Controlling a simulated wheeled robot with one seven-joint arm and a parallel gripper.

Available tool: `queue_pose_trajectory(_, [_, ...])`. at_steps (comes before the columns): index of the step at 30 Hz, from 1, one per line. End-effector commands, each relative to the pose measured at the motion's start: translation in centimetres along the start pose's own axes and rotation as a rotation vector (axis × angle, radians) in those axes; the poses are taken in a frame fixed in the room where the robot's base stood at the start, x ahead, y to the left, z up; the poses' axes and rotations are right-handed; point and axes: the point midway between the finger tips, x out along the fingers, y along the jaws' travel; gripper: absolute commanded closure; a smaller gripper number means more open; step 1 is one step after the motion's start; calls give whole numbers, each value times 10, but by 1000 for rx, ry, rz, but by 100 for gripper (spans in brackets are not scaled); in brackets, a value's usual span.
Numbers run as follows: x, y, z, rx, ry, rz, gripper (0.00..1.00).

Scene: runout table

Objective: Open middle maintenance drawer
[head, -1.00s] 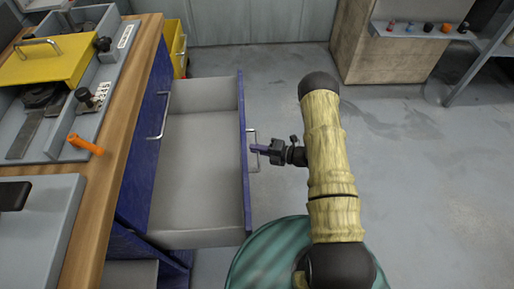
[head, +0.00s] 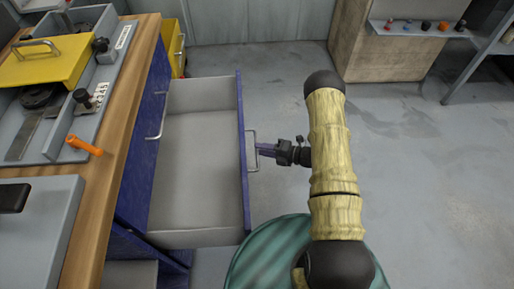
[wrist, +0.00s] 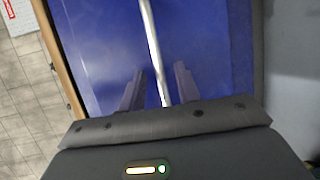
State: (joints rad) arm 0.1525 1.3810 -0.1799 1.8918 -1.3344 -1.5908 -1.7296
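The blue-fronted drawer (head: 195,165) is pulled far out of the cabinet, and its grey inside is empty. Its silver handle (head: 252,150) stands on the outer face of the blue front. My gripper (head: 262,150) is just right of the handle, with its fingertips close to the handle bar. In the wrist view, the handle bar (wrist: 153,45) runs between my two spread fingers (wrist: 160,85), with a gap on each side. The blue drawer front (wrist: 95,50) fills the space behind. I cannot tell the exact depth of the fingers past the bar.
The wooden worktop (head: 108,165) with grey trays, a yellow lidded box (head: 45,62) and an orange-handled tool (head: 84,145) is on the left. A blue front with another handle (head: 155,118) lies behind the drawer. A yellow drawer (head: 173,45) is farther back.

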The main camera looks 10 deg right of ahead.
Motion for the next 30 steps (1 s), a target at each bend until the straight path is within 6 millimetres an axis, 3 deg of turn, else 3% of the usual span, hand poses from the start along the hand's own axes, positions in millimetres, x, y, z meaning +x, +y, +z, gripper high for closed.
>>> queue_pose_trajectory(18, [-123,0,1,0,-4,0,67])
queue_pose_trajectory(24, [-142,0,0,-1,-2,-1,67])
queue_pose_trajectory(30, [-144,0,0,-1,0,0,67])
